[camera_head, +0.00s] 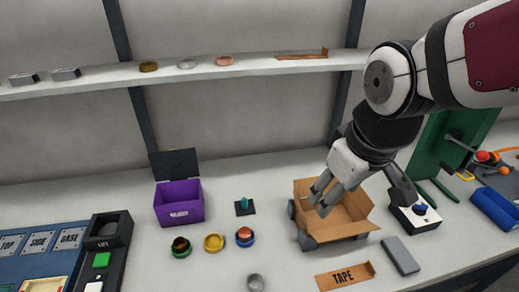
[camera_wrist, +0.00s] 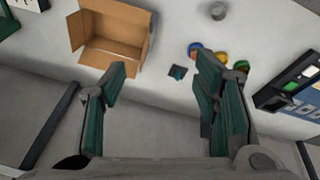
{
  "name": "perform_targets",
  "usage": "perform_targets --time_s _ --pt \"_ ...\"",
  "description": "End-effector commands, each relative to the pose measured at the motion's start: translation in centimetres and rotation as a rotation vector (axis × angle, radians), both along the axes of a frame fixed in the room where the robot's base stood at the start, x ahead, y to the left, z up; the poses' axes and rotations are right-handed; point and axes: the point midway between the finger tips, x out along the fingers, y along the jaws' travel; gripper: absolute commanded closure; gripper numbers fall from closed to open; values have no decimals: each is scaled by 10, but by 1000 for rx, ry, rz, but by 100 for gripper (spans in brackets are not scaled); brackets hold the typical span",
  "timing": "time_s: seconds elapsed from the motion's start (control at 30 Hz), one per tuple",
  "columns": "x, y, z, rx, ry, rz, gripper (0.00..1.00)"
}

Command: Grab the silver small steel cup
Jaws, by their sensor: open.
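A small silver steel cup (camera_head: 255,282) stands upright on the near part of the table, at the bottom edge of the head view. It also shows at the top of the wrist view (camera_wrist: 218,11), apart from the fingers. My gripper (camera_head: 321,194) is open and empty, above the cardboard box, to the right of and farther back than the cup. In the wrist view its two fingers (camera_wrist: 160,75) are spread wide with nothing between them.
A cardboard box (camera_head: 354,229) is below my gripper. Several coloured cups, including a yellow one (camera_head: 214,243), stand left of it. A purple bin (camera_head: 179,203) is behind them. A TAPE tray (camera_head: 345,276) and grey block (camera_head: 400,256) lie right of the cup.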

Motion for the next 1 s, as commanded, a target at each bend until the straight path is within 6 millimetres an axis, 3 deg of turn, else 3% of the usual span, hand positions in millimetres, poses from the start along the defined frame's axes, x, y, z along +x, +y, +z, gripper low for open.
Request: perform_targets --time_s 0.3,0.6,0.7,1.0 --pt "28 68 -94 -101 138 417 44" --pt "19 123 -187 -158 241 772 44" --pt "14 133 -206 -167 259 839 44" --pt "9 139 -236 -172 274 888 44"
